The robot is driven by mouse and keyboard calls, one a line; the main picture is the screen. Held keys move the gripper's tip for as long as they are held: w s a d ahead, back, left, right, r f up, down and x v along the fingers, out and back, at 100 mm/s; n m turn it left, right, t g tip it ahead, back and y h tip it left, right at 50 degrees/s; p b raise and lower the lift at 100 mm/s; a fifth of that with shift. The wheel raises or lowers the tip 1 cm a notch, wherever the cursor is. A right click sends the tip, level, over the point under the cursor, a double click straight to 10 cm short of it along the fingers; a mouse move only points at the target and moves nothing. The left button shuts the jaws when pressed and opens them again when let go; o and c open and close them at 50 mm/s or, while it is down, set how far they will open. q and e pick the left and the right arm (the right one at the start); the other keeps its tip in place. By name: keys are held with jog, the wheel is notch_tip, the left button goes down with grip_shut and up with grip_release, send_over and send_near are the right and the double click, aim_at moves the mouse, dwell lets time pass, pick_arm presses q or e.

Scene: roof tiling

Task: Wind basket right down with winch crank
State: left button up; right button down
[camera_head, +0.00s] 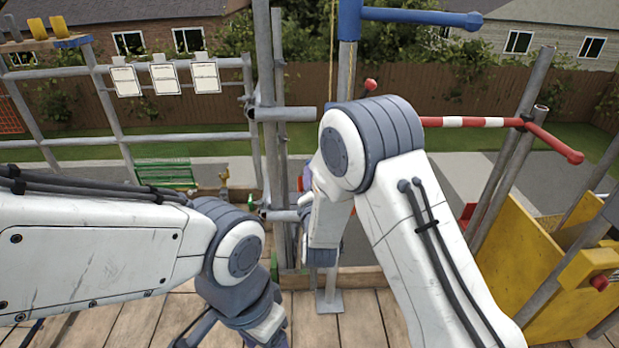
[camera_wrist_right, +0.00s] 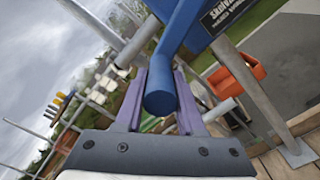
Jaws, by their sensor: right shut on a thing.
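In the right wrist view my right gripper (camera_wrist_right: 159,76) has its two purple fingers shut on a blue round bar, the winch crank handle (camera_wrist_right: 160,102). The bar runs from between the fingers up to the right, near a blue panel with a dark sign. A blue boom (camera_head: 420,16) tops a post there, with a yellow rope (camera_head: 331,50) hanging beside the post. An orange-red container (camera_wrist_right: 240,77) stands beyond the gripper; I cannot tell if it is the basket.
Scaffold poles (camera_head: 270,120) rise at the middle. A red and white bar (camera_head: 470,122) and a yellow panel (camera_head: 520,250) stand at the right. Wooden decking (camera_head: 130,318) lies in front. A green slatted thing (camera_head: 164,174) stands beyond the deck.

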jog(key=shift+d+f, duration=0.3)
jog(key=shift+d, duration=0.1)
jog(key=c, duration=0.5)
grip_release()
jog(key=shift+d, duration=0.1)
jog(key=shift+a, duration=0.2)
jog(key=shift+s, duration=0.2)
jog(key=shift+s+b, duration=0.9)
jog(key=shift+s, duration=4.1)
